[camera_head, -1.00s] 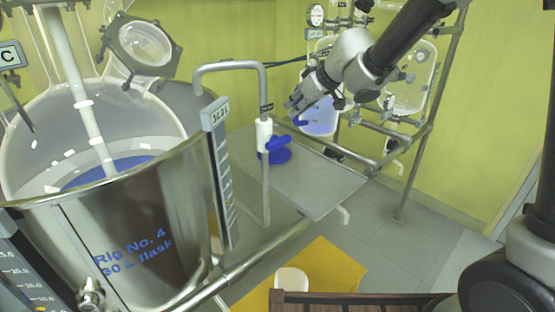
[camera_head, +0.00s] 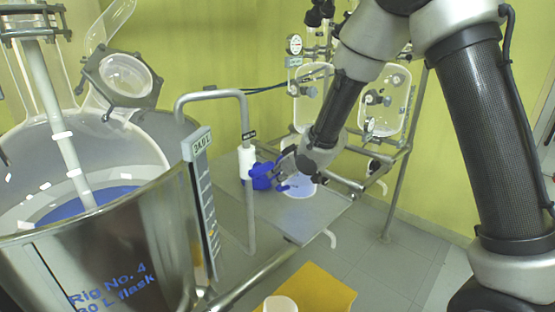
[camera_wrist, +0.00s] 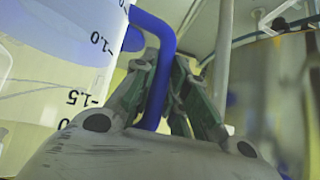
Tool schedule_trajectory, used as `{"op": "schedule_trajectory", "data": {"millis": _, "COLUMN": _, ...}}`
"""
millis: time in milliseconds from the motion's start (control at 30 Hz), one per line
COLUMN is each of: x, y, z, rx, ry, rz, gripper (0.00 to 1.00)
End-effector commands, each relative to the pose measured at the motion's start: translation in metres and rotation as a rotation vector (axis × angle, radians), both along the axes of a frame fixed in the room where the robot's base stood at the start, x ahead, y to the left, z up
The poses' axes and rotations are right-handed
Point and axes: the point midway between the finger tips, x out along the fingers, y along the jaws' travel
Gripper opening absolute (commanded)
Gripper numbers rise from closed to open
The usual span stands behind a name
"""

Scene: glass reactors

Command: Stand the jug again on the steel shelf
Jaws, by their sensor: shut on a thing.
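The jug (camera_head: 299,188) is translucent with blue contents and appears over the steel shelf (camera_head: 302,224) in the head view. My arm hides its upper part, and I cannot tell whether its base touches the shelf. In the wrist view the jug's wall (camera_wrist: 50,75) with black scale marks fills the left side. My gripper (camera_wrist: 163,85) is shut on its blue handle (camera_wrist: 158,62); in the head view my gripper (camera_head: 285,168) is at the jug's upper left side. The jug looks roughly upright.
A tube frame (camera_head: 398,185) stands right. The shelf's front part is bare.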

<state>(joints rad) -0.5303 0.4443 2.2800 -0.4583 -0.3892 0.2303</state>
Motion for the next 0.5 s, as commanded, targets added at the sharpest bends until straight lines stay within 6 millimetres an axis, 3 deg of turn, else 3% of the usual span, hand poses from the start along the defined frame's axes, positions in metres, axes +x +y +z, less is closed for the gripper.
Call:
{"op": "schedule_trajectory", "data": {"millis": 367, "x": 0.001, "y": 0.001, "z": -0.029, "rx": 0.003, "ry": -0.004, "rz": 0.001, "gripper": 0.0}}
{"op": "schedule_trajectory", "data": {"millis": 500, "x": 0.001, "y": 0.001, "z": -0.048, "rx": 0.003, "ry": -0.003, "rz": 0.0, "gripper": 0.0}}
